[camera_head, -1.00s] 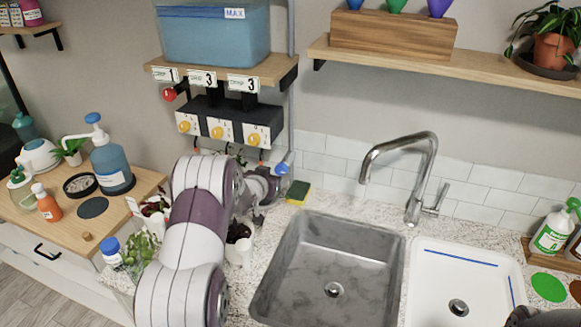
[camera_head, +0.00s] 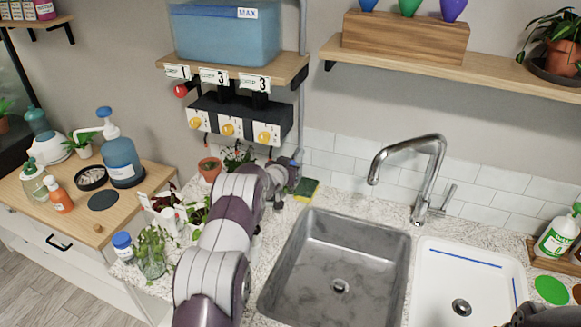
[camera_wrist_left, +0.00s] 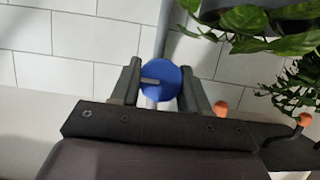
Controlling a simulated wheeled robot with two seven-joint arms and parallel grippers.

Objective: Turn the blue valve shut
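The blue valve (camera_wrist_left: 161,80) is a round blue knob with a small pale mark across it, seen in the left wrist view. It also shows small in the head view (camera_head: 297,157), by the grey pipe behind the counter. My left gripper (camera_wrist_left: 161,86) has one finger on each side of the knob, close against its edges. It looks shut on the valve, and no clear gap shows. In the head view my left gripper (camera_head: 284,172) is at the back of the counter, partly hidden by its own arm. My right gripper is not clearly visible.
Green leaves (camera_wrist_left: 255,20) hang close on the right in the left wrist view. A sponge (camera_head: 306,190) lies right of the gripper, beside the steel sink (camera_head: 340,255). The dispenser box with yellow knobs (camera_head: 238,118) is above. Potted plants crowd the counter left of the arm.

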